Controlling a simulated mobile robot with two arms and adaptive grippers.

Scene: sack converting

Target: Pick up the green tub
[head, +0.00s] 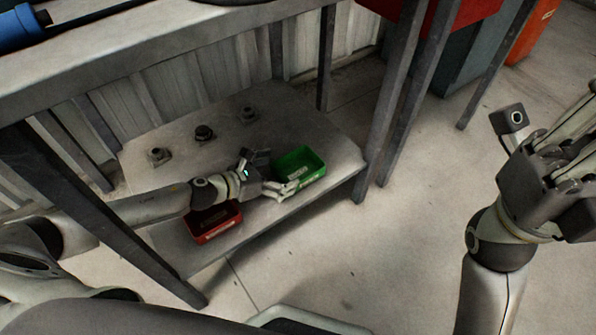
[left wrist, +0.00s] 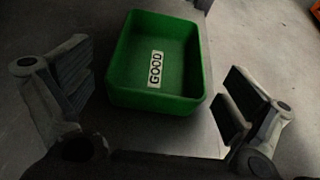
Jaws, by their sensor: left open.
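The green tub (head: 304,163) sits on the low shelf under the bench, near the shelf's right end. In the left wrist view the green tub (left wrist: 157,92) is upright and looks empty, with a white label reading GOOD inside. My left gripper (head: 292,187) is at the tub's near left side. In the left wrist view my left gripper (left wrist: 158,98) is open, with a finger pad on either side of the tub's near end and gaps between pads and walls. My right gripper (head: 578,150) is raised at the right edge, far from the tub, and partly cut off.
A red tub (head: 212,222) stands on the shelf (head: 330,137), close under my left forearm. Several small dark metal parts (head: 203,132) stand further back. Bench legs (head: 400,90) rise at the shelf's right end, and the bench top (head: 130,55) overhangs it.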

